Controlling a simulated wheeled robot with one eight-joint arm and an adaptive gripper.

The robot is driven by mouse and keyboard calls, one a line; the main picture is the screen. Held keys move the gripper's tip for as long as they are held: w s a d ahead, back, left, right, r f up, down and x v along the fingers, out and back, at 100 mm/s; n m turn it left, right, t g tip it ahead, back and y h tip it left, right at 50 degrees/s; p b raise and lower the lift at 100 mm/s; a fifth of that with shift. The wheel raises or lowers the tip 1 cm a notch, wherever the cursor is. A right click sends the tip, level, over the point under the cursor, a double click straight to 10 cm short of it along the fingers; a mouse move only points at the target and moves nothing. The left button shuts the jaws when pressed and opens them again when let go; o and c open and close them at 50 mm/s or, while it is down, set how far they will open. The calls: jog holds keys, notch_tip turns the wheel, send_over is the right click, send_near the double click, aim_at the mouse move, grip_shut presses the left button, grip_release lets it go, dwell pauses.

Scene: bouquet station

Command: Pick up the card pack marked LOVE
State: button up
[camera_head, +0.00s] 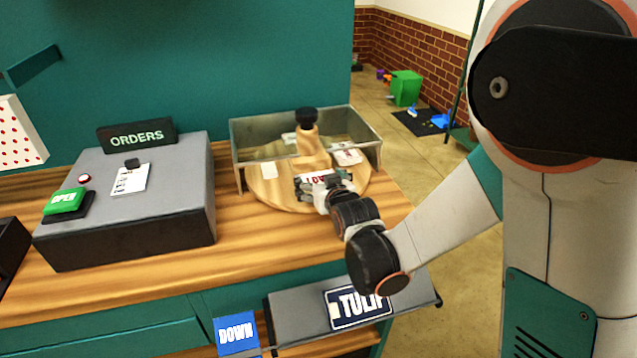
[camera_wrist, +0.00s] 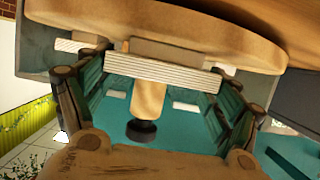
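The LOVE card pack (camera_head: 313,179) lies on the round wooden turntable (camera_head: 266,196), at its near side. It is white with red letters, partly hidden by my gripper. My gripper (camera_head: 322,190) is low over the turntable, right at this pack. In the wrist view the white edge of the pack (camera_wrist: 165,73) spans the space between my two fingertips (camera_wrist: 163,82). The fingers are spread wide, one at each end of the pack. I cannot tell whether they touch it.
A clear-walled enclosure (camera_head: 352,113) stands around the turntable's back, with a black-knobbed wooden post (camera_head: 308,140) in the middle. Other cards (camera_head: 347,154) lie around it. An order desk (camera_head: 170,195) stands left. A TULIP sign (camera_head: 358,307) and DOWN sign (camera_head: 236,333) are in front.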

jog(key=shift+c, duration=0.7)
